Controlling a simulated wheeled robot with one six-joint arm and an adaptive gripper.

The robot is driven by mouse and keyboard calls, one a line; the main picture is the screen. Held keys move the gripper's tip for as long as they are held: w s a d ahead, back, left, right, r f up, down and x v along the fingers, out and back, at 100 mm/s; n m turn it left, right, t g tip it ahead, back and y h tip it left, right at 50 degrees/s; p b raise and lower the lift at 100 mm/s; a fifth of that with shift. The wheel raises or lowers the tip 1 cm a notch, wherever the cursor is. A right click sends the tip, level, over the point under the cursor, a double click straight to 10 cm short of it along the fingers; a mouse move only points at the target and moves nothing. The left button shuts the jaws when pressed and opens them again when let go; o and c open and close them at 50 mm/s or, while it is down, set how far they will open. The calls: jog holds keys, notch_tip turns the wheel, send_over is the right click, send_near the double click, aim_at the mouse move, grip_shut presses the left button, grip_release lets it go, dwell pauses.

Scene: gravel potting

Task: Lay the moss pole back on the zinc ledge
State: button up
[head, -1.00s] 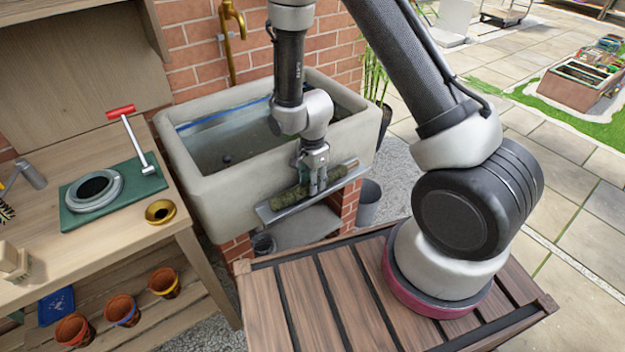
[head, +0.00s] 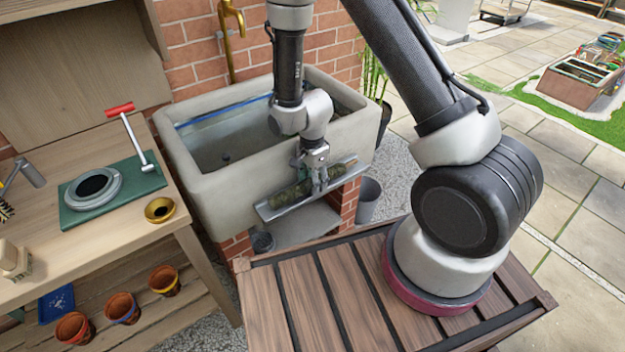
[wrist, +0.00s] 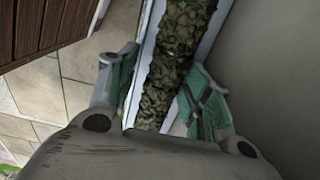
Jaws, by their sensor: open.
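The moss pole (head: 292,193), a rough green-brown cylinder, lies lengthwise on the zinc ledge (head: 270,212), a grey metal shelf on the front of the stone sink. My gripper (head: 319,187) is low over the pole's middle, its fingers pointing down. In the wrist view the moss pole (wrist: 178,58) runs between the two green-padded fingertips of my gripper (wrist: 165,95), and the pale ledge edge (wrist: 146,58) shows beside it. The fingers are open, one on each side of the pole. Part of the pole is hidden behind the fingers.
The stone sink (head: 200,190) holds water behind the ledge. A potting bench (head: 110,238) stands at left with a green board (head: 130,183) and a brass bowl (head: 160,209). A grey bucket (head: 368,200) stands right of the ledge. Wooden decking lies in front.

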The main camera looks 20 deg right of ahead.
jog(key=shift+w+a+r, duration=0.1)
jog(key=shift+w, duration=0.15)
notch_tip(320, 180, up, 12)
jog(key=s+d+r+n+t, duration=0.1)
jog(key=s+d+r+n, duration=0.3)
jog(key=s+r, duration=0.3)
jog(key=s+d+r+n+t, duration=0.2)
jog(key=s+d+r+n, duration=0.3)
jog(key=r, duration=0.7)
jog(key=s+d+r+n+t, duration=0.1)
jog(key=s+d+r+n, duration=0.4)
jog(key=s+d+r, duration=0.2)
jog(key=v, duration=0.2)
jog(key=shift+s+r, duration=0.25)
jog(key=shift+s, duration=0.2)
jog(key=shift+d, duration=0.1)
